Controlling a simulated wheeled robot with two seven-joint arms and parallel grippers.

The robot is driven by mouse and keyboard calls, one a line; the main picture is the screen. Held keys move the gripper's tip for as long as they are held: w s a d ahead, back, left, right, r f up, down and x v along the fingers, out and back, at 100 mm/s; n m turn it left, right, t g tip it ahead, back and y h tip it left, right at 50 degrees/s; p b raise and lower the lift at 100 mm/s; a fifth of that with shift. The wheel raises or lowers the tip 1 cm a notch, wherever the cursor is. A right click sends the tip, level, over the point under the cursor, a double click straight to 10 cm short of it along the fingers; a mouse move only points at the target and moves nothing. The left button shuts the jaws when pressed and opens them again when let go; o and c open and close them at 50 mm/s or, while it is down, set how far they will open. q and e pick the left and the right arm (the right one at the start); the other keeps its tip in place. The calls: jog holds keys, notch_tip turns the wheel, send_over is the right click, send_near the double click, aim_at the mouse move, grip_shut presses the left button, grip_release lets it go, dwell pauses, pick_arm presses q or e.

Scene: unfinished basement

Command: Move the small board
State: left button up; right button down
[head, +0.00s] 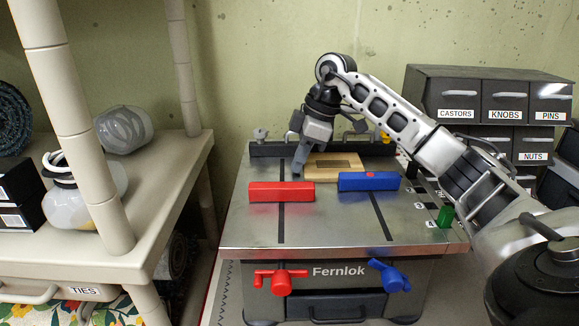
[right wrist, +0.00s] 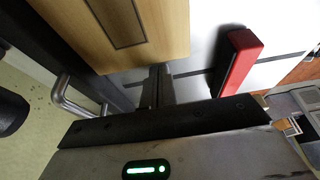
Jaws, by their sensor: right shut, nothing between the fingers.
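The small board (head: 322,172) is light wood with a dark rectangular slot. It lies on the metal top of the Fernlok table (head: 260,225), in front of the black back fence. In the right wrist view the board (right wrist: 165,38) fills the upper left. My right gripper (head: 298,172) is shut and empty, pointing down at the board's left end; its fingers (right wrist: 158,78) appear right beside the board's edge. I cannot tell if they touch it. My left gripper is in neither view.
A red block (head: 281,192) and a blue block (head: 368,181) lie in front of the board. The black fence (head: 262,149) runs behind it. A green piece (head: 446,216) stands at the right edge. Labelled drawers (head: 490,95) stand back right, a beige shelf (head: 75,255) left.

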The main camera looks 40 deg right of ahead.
aim_at(339, 168)
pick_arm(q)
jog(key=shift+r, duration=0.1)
pick_arm(e)
jog(key=shift+s+d+r, duration=0.1)
jog(key=shift+d, duration=0.1)
jog(key=s+d, duration=0.2)
jog(key=d, duration=0.1)
jog(key=s+d, duration=0.3)
jog(key=shift+s+d+p, duration=0.25)
jog(key=shift+p, duration=0.1)
jog(key=shift+s+d, duration=0.15)
jog(key=shift+d, duration=0.1)
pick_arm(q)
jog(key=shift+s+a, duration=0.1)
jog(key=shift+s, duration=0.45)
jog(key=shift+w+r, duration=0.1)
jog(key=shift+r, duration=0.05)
pick_arm(e)
jog(key=shift+a, duration=0.1)
